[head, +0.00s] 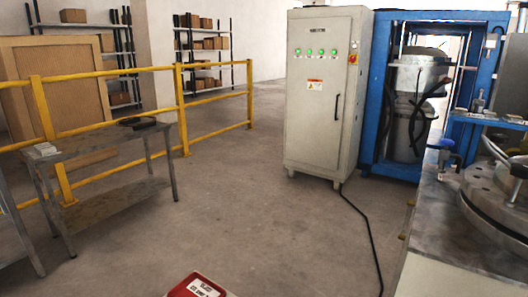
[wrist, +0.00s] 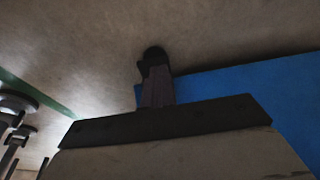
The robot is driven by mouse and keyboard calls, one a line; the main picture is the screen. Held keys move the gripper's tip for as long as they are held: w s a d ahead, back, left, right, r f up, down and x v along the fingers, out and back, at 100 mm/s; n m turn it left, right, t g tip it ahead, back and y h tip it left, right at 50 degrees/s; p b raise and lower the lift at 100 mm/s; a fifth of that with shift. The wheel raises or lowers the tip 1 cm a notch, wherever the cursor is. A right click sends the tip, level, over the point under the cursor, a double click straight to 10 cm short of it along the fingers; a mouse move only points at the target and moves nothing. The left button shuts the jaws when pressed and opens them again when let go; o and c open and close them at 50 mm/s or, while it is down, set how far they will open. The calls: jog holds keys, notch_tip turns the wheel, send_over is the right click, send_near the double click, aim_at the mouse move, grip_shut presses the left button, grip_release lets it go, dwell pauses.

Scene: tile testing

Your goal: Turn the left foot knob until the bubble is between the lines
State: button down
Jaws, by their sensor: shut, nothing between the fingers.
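In the wrist view my gripper (wrist: 155,62) is shut, its dark fingers together and empty, pointing toward a plain grey-brown surface. Several grey metal parts with round, disc-like tops (wrist: 18,104) show at the left edge of the wrist view, apart from the fingers. I cannot tell whether one of them is the left foot knob. No bubble or level lines can be made out in either view. My gripper does not show clearly in the head view.
A metal bench (head: 420,235) with a round steel machine (head: 495,195) stands at right. Behind are a blue frame machine (head: 375,95) and a grey cabinet (head: 322,125). A yellow railing (head: 215,90) and side table (head: 95,145) stand left. A red box (head: 195,285) is in front; a cable (head: 370,225) crosses the floor.

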jog(key=shift+s, duration=0.25)
jog(key=shift+s+a+p, duration=0.35)
jog(key=shift+s+p, duration=0.2)
jog(key=shift+p, duration=0.15)
jog(key=shift+w+a, duration=0.1)
jog(key=shift+a, duration=0.05)
notch_tip(320, 180, up, 6)
jog(key=p, duration=0.5)
jog(key=shift+w+a, duration=0.15)
jog(key=shift+a, duration=0.2)
